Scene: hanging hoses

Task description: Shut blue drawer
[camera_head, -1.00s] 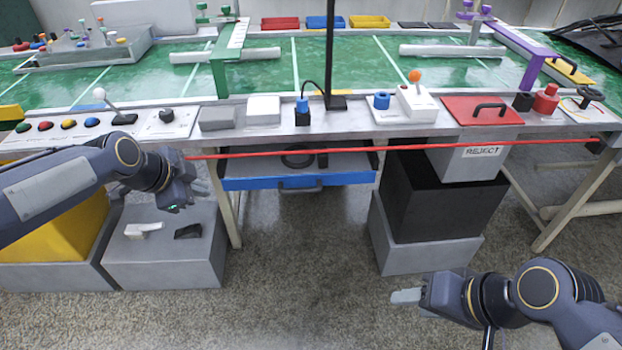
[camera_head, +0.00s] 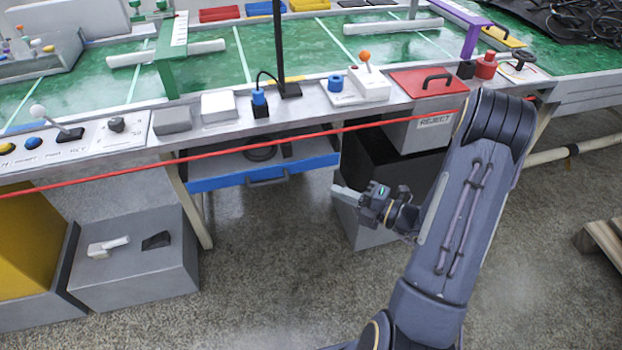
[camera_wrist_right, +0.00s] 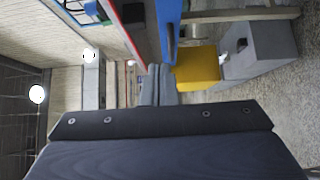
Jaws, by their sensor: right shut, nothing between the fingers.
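The blue drawer (camera_head: 225,182) hangs under the worktable, pulled out, with its inside showing from above and a dark coiled item (camera_head: 262,153) in it. A grey handle (camera_head: 268,182) sits on its blue front. In the right wrist view the blue front (camera_wrist_right: 171,25) is a strip at the top. My right gripper (camera_head: 340,191) is shut and empty, just right of and below the drawer's right end in the head view, apparently apart from it. Its grey fingers also show in the right wrist view (camera_wrist_right: 153,85). My left gripper is out of view.
A red line (camera_head: 110,178) stretches across the table's front, above the drawer. A black box (camera_head: 385,165) and the grey REJECT bin (camera_head: 425,132) stand right of the drawer. A grey box (camera_head: 135,280) stands at left. The floor before the drawer is clear.

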